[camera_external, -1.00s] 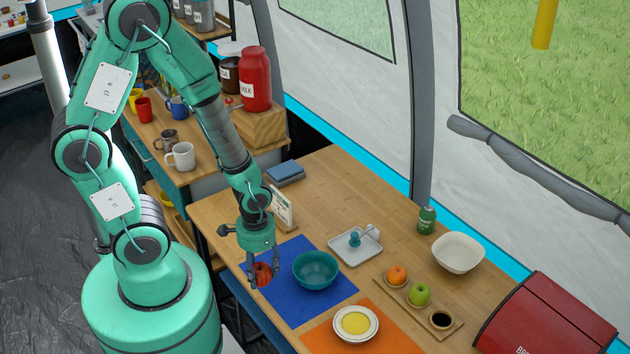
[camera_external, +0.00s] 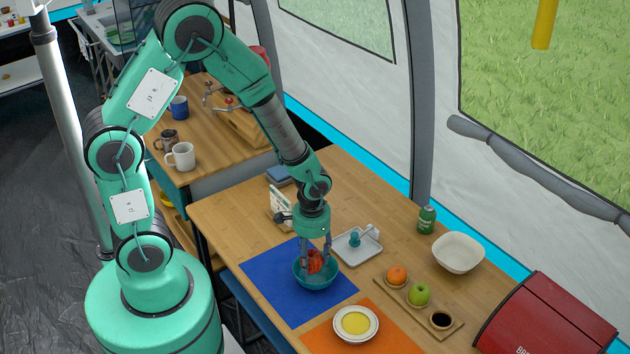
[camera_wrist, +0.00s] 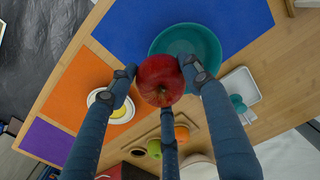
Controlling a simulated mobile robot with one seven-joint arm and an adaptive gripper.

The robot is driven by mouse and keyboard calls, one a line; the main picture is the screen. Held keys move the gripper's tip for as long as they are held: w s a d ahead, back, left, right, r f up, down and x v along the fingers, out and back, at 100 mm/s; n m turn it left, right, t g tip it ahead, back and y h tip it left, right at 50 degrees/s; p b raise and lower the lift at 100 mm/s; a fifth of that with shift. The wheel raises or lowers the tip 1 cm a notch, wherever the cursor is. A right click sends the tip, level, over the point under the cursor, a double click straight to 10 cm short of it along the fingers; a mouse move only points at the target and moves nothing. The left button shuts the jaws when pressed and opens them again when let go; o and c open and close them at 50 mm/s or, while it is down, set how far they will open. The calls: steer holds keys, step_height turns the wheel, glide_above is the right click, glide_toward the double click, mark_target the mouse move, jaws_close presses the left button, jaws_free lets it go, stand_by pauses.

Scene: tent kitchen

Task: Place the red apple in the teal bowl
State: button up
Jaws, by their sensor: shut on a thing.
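My gripper (camera_external: 315,262) is shut on the red apple (camera_external: 316,259). In the outside view the apple is over the teal bowl (camera_external: 316,280), which stands on the blue mat; I cannot tell whether it touches the bowl. In the wrist view the apple (camera_wrist: 160,80) sits between the fingers of my gripper (camera_wrist: 158,82). The teal bowl (camera_wrist: 207,42) shows there behind and to the upper right of the apple, empty as far as I can see.
A grey tray (camera_external: 345,253) with a teal-handled item is close to the bowl's right. A plate (camera_external: 340,334) with a yellow centre stands on the orange mat in front. A wooden board (camera_external: 407,311) holds an orange and a green apple. A white bowl (camera_external: 458,254) is farther right.

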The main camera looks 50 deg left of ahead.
mark_target(313, 269)
steer(key=shift+w, duration=0.3)
steer(key=shift+f+b, duration=0.65)
steer(key=shift+f, duration=1.1)
steer(key=shift+f+b, duration=0.3)
steer(key=shift+f, duration=0.3)
steer(key=o, duration=1.2)
step_height(313, 269, up, 13)
steer(key=p, duration=0.4)
steer(key=shift+r, duration=0.1)
